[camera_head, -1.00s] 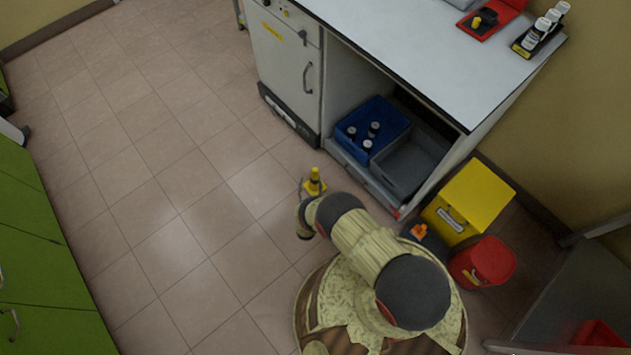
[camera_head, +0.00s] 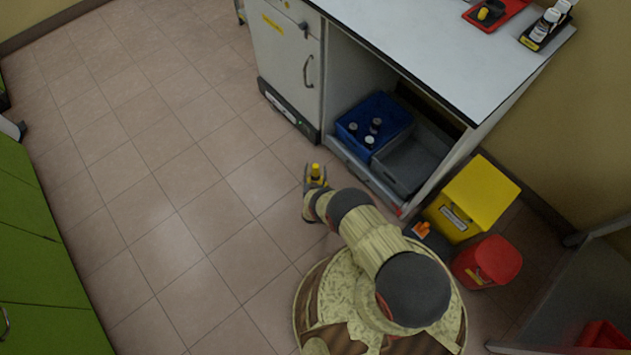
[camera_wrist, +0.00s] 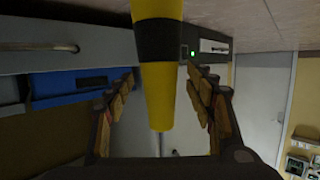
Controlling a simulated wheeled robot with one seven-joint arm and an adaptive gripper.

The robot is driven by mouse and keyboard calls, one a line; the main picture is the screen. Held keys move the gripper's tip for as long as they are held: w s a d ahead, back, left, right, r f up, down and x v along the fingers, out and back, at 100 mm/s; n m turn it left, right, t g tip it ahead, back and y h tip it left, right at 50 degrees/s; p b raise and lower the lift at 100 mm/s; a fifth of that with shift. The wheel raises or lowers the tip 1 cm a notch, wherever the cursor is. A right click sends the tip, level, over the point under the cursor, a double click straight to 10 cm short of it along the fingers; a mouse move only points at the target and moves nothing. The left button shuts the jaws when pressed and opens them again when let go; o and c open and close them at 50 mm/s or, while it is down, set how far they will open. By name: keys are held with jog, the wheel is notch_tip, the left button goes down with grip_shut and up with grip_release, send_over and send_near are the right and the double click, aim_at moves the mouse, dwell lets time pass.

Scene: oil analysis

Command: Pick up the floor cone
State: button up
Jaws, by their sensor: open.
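The yellow floor cone (camera_head: 316,170) stands on the tiled floor in front of the open cabinet, its lower part hidden by my gripper. In the wrist view the yellow cone (camera_wrist: 161,95), with a black band, runs down from the top edge into the space between my fingers. My gripper (camera_head: 315,178) is open, its fingers spread on either side of the cone. In the wrist view a gap shows between the cone and each finger of my gripper (camera_wrist: 160,105); I cannot see it touching either one.
A blue crate (camera_head: 397,112) with several bottles and a grey crate (camera_head: 432,150) sit low in the cabinet. A yellow bin (camera_head: 478,190) and a red bin (camera_head: 500,258) stand to the right. Green cabinets (camera_head: 35,250) line the left. The floor (camera_head: 170,170) between is clear.

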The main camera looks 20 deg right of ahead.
jog(key=shift+c, duration=0.6)
grip_shut()
dwell(0.5)
